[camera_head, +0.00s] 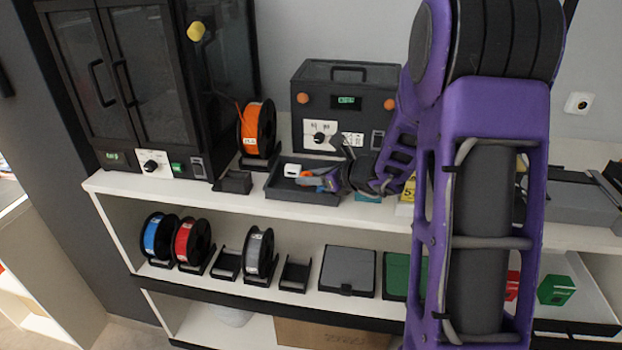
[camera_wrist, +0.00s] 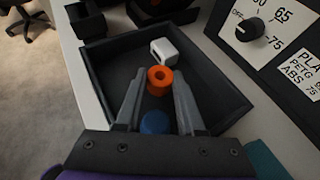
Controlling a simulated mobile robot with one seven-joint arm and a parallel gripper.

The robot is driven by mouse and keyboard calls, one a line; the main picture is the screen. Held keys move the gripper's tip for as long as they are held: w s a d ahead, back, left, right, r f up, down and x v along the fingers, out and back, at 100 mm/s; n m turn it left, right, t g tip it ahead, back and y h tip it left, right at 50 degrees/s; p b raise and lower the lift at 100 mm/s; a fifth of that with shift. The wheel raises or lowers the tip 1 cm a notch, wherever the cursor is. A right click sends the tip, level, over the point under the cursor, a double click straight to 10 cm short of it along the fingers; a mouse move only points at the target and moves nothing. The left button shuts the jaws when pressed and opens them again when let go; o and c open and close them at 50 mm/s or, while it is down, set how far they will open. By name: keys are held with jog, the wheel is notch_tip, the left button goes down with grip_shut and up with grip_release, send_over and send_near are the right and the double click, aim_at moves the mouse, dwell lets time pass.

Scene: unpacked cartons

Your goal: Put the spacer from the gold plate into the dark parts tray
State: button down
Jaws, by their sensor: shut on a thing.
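My gripper (camera_wrist: 160,85) is shut on an orange spacer (camera_wrist: 167,74), a short ring with a hole, held between the fingertips. The dark parts tray (camera_wrist: 98,77) lies below, and the spacer appears over its inside. The exact height above the tray floor is hard to tell. In the head view the spacer (camera_head: 311,180) shows at the tray (camera_head: 300,195), at the left end of my gripper. A white block (camera_wrist: 164,51) and a blue round piece (camera_wrist: 155,122) also appear within the tray's outline.
A black control box (camera_head: 345,95) with a knob stands right behind the tray. A small black holder (camera_head: 234,182) and an orange filament spool (camera_head: 258,128) are to its left.

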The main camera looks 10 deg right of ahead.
jog(key=shift+s+f, duration=0.25)
jog(key=shift+f, duration=0.4)
jog(key=c, duration=0.5)
grip_release()
jog(key=shift+f, duration=0.15)
jog(key=shift+w+r+p, duration=0.1)
jog(key=shift+r+p, duration=0.65)
jog(key=p+v, duration=0.1)
jog(key=v, duration=1.1)
jog(key=shift+w+a+r+p, duration=0.1)
jog(key=shift+r+p, duration=0.05)
jog(key=shift+p, duration=0.15)
